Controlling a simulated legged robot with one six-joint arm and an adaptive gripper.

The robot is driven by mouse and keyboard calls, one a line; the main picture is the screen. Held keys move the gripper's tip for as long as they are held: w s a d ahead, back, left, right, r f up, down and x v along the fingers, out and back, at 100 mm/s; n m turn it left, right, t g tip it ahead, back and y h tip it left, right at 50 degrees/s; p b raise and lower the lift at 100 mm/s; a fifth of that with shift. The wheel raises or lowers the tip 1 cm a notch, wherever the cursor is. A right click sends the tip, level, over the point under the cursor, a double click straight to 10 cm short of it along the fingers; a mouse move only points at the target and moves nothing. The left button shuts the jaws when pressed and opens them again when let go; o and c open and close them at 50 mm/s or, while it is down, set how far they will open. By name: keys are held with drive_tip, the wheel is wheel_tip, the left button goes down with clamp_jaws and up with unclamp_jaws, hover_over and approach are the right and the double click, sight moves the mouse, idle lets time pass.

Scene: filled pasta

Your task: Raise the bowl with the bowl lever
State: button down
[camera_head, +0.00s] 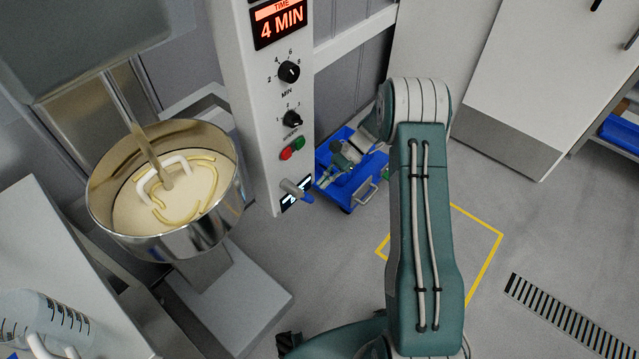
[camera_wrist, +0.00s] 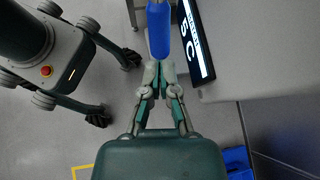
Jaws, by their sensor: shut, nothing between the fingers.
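The steel mixer bowl (camera_head: 213,225) holds pale cream dough under the mixing tool, at the left of the head view. The bowl lever (camera_head: 306,197), a grey arm with a blue grip, sticks out low on the control column. In the wrist view its blue grip (camera_wrist: 158,32) stands at the top centre, just past my fingertips. My gripper (camera_wrist: 157,68) is shut and empty, pointing at the grip; I cannot tell whether it touches. In the head view my gripper (camera_head: 323,181) is small, to the right of the lever.
The control column (camera_head: 262,170) carries a display (camera_head: 279,22), dials and red and green buttons. A blue cart (camera_head: 345,190) stands behind my gripper. A jug (camera_head: 40,315) is at lower left. The floor at right is clear, with yellow marking (camera_head: 487,268) and a drain grate (camera_head: 570,315).

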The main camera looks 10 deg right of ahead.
drive_tip(key=f+v, duration=0.1)
drive_tip(key=v, duration=1)
drive_tip(key=s+a+r+n+t+h, duration=0.1)
drive_tip(key=s+r+h, duration=0.1)
drive_tip(key=r, duration=0.4)
drive_tip(key=s+a+r+n+h, duration=0.1)
drive_tip(key=s+a+r+n, duration=0.1)
drive_tip(key=r, duration=0.4)
drive_tip(key=s+a+r+n+t+h, duration=0.2)
drive_tip(key=s+a+r+n+h, duration=0.1)
drive_tip(key=s+r, duration=0.45)
drive_tip(key=s+r+n+t+h, duration=0.2)
drive_tip(key=s+n+t, duration=0.1)
drive_tip(key=s, duration=0.6)
drive_tip(key=s+a+r+n+t+h, duration=0.1)
drive_tip(key=s+r+n+t+h, duration=0.1)
drive_tip(key=s, duration=0.7)
drive_tip(key=shift+a+r+n+t, duration=0.3)
drive_tip(key=shift+r+n+t, duration=0.2)
drive_tip(key=shift+t, duration=0.5)
drive_tip(key=shift+s+a, duration=0.15)
